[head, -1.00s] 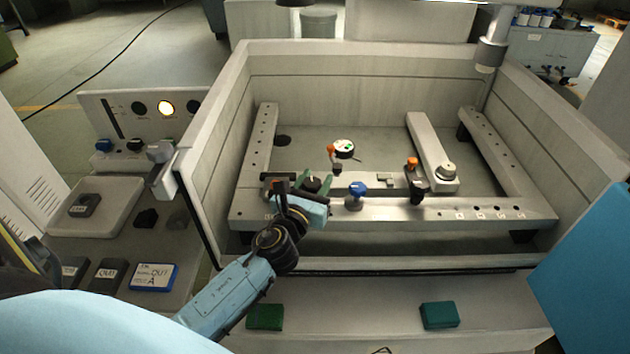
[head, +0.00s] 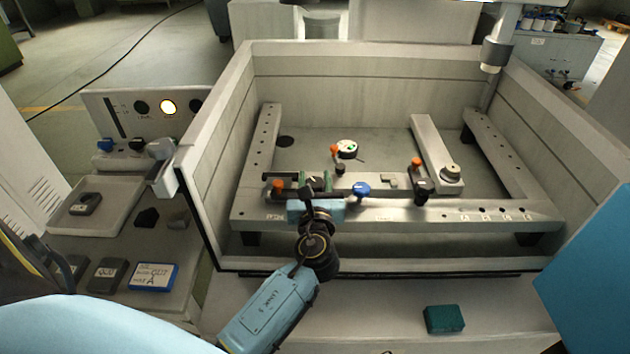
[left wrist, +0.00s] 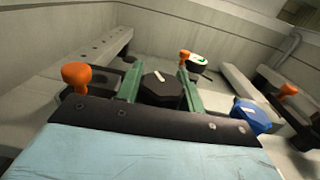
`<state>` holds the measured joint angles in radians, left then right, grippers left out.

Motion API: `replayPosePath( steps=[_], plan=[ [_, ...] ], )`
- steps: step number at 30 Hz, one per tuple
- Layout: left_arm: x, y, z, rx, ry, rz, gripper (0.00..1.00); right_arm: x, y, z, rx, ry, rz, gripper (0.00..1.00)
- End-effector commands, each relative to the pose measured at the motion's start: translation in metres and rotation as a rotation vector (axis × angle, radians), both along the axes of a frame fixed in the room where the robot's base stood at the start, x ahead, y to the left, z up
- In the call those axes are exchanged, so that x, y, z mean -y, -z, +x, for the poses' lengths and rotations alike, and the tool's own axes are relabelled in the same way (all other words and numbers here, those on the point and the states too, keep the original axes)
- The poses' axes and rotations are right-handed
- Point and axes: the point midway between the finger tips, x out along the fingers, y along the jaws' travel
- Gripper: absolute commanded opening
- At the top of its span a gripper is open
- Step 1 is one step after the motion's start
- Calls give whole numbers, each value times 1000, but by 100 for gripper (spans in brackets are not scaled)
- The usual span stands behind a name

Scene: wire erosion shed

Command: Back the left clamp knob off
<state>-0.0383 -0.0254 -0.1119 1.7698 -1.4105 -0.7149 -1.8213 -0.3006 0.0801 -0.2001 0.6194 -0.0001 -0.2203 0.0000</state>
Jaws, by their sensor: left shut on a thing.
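The left clamp (head: 292,196) is on the front rail of the frame in the tank. Its black faceted knob (left wrist: 163,89), with a white mark on top, sits between the green fingers of my left gripper (left wrist: 160,88). In the head view my left gripper (head: 314,184) is over the clamp, shut on this knob, which it mostly hides. An orange-topped handle (left wrist: 78,76) stands just left of the fingers; it also shows in the head view (head: 279,187). My right gripper is not in view.
A blue knob (head: 361,189) and a second clamp with a black knob (head: 424,190) are to the right on the rail (head: 400,212). A round dial-like piece (head: 348,149) lies behind. Tank walls (head: 215,160) surround the frame. A green block (head: 444,319) lies on the front ledge.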

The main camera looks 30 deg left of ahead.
Motion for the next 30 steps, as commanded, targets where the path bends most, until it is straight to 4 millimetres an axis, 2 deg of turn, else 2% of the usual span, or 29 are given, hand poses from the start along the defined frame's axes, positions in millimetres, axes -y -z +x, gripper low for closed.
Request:
replayPosePath(
  steps=[1, 5, 13, 17, 20, 30],
  plan=[
    [0, 1, 0, -2, 1, 0, 42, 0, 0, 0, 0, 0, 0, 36],
    [0, 1, 0, -2, 1, 0, 59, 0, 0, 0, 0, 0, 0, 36],
    [0, 0, 0, -1, 2, -1, 59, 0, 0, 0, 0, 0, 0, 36],
    [4, 1, -7, 0, 2, -1, 59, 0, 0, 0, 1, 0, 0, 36],
    [13, 2, -19, -2, 2, -3, 59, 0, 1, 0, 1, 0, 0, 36],
    [55, 3, -82, -4, 3, -3, 59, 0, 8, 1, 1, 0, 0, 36]
  ],
)
